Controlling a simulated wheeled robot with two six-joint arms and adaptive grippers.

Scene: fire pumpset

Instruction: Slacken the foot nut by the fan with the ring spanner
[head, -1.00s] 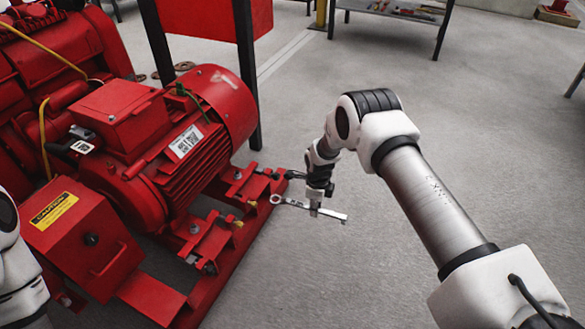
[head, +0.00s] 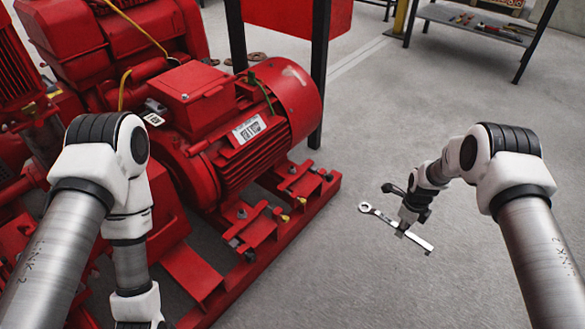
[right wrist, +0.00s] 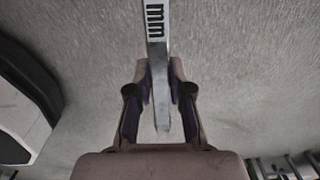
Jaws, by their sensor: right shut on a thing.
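The ring spanner (head: 416,238) is a long silver bar with its ring end (head: 364,207) pointing left, towards the pumpset. My right gripper (head: 402,229) is shut on its shank and holds it out over the floor, apart from the red base. In the right wrist view, the shank (right wrist: 157,30), marked "mm", runs between the fingers (right wrist: 160,72). The red motor's fan cover (head: 302,97) is at its right end. The foot nut by the fan (head: 292,170) is small on the base below the cover. My left arm shows, but its gripper is out of frame.
The red base rail (head: 325,190) has a second foot bolt (head: 241,213) nearer to me. A red panel (head: 296,15) on dark posts stands behind the motor. A tool bench (head: 470,20) is at the back right. The floor between base and spanner is clear.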

